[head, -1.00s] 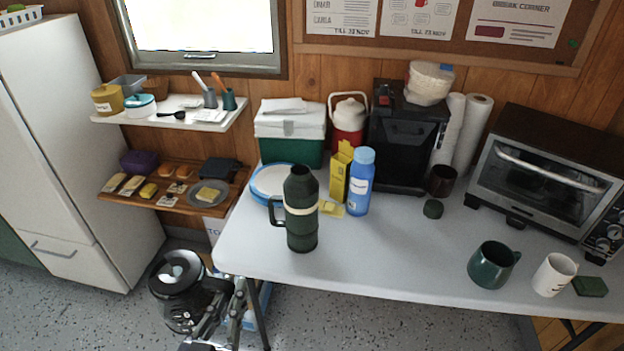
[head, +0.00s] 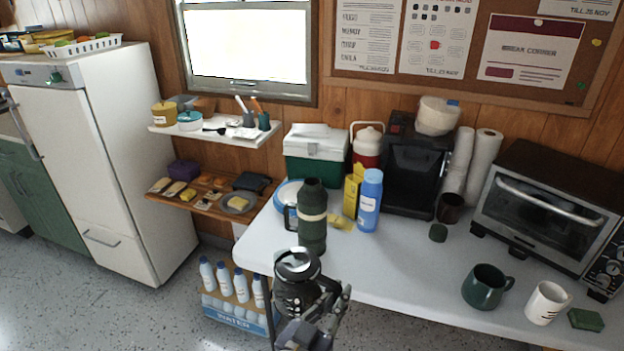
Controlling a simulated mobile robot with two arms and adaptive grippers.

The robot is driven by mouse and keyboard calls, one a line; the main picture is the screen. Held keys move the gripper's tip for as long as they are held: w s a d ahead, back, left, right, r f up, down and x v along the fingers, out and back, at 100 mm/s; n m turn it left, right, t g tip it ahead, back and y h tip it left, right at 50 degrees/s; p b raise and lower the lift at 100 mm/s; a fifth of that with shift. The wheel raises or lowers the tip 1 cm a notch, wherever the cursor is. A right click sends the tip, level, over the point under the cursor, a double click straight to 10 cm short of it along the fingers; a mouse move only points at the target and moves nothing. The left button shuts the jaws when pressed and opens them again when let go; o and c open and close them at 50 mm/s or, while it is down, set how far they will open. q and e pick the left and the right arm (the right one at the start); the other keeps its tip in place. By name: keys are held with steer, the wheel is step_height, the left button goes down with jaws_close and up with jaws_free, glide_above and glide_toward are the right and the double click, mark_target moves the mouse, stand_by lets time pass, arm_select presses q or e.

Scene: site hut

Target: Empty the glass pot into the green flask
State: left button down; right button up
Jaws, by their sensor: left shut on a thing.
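The green flask (head: 312,232) stands upright on the table, near its front left edge. It is dark green with a cream band and a handle on its left. The glass pot (head: 292,294) is dark with a shiny ring at its top. It is roughly upright, in front of the table edge and just nearer to me than the flask. My left gripper (head: 328,302) is shut on the pot at its right side. The pot's contents are too dark to make out. My right gripper is not in view.
A blue bottle (head: 369,204) and a yellow box (head: 352,192) stand close right of the flask. A green mug (head: 485,290) and a white mug (head: 546,304) are at the right. A crate of water bottles (head: 235,314) is below the table's left end. The table's front middle is clear.

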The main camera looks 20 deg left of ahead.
arm_select(q)
steer(key=w+d+r+m+h+p, duration=0.1)
steer(key=w+d+r, duration=0.1)
steer(key=w, duration=0.6)
steer(key=w+d+r+m+g+h+p, duration=0.1)
steer(key=w+d+r+h, duration=0.1)
steer(key=w+d, duration=0.3)
steer(key=w, duration=0.4)
steer(key=shift+w+r+h+p, duration=0.25)
steer(key=shift+r+h+p, duration=0.05)
steer(key=shift+r+p, duration=0.05)
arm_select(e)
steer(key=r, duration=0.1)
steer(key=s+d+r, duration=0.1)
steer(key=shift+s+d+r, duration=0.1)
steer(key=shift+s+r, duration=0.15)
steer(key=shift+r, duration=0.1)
arm_select(q)
steer(key=shift+r, duration=0.1)
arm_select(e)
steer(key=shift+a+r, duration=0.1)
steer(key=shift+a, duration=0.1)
